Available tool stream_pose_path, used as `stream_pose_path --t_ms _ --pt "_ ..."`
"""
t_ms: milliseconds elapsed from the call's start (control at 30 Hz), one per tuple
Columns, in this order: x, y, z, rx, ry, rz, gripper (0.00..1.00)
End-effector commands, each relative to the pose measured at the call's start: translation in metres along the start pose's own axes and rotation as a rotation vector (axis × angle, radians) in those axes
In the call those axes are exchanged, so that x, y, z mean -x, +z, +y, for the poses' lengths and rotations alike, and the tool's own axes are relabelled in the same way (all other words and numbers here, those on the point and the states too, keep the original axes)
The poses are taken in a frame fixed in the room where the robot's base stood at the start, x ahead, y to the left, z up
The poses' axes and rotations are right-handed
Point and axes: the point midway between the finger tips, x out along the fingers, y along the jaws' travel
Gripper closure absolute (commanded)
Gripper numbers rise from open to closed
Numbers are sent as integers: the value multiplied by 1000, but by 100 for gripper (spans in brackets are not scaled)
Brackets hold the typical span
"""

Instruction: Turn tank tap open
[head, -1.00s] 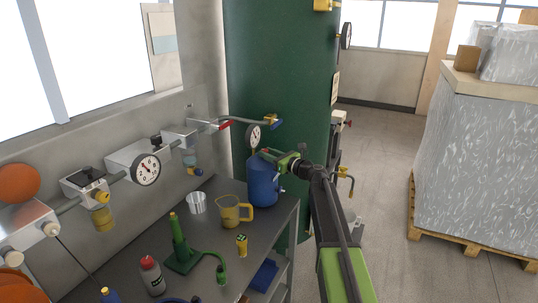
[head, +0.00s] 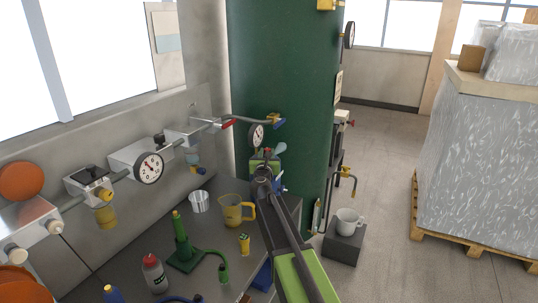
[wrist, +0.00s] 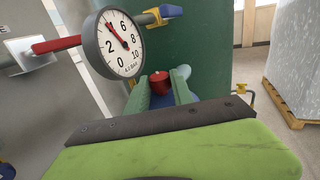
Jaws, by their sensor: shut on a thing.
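My gripper (wrist: 161,92) has its green jaws around a red knob (wrist: 159,80) and is shut on it; in the head view, my gripper (head: 266,157) is over the table's far right end. A blue vessel (wrist: 195,97) shows just behind the jaws, mostly hidden. A pale grey-blue rounded piece (wrist: 184,71) stands beside the right jaw. The large green tank (head: 283,60) rises behind. A blue-handled brass tap (head: 277,122) sits on its side, with a pressure gauge (head: 257,136) below left. A yellow tap (head: 347,174) is at the tank's right. I cannot tell which tap is meant.
A yellow jug (head: 233,211), metal cup (head: 199,201), green stand (head: 184,252) and red-capped bottle (head: 154,274) stand on the table. A grey block with a white mug (head: 347,222) is on the floor. A wrapped pallet load (head: 480,160) stands right; floor between is clear.

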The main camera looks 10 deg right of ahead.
Motion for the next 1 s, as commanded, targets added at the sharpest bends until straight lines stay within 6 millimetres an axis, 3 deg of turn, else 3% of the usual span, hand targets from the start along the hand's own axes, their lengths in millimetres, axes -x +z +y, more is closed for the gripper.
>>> stream_pose_path --t_ms 500,1000 --pt "-5 1 8 1 -387 -1 100" --pt "-4 1 7 3 -496 -2 100"
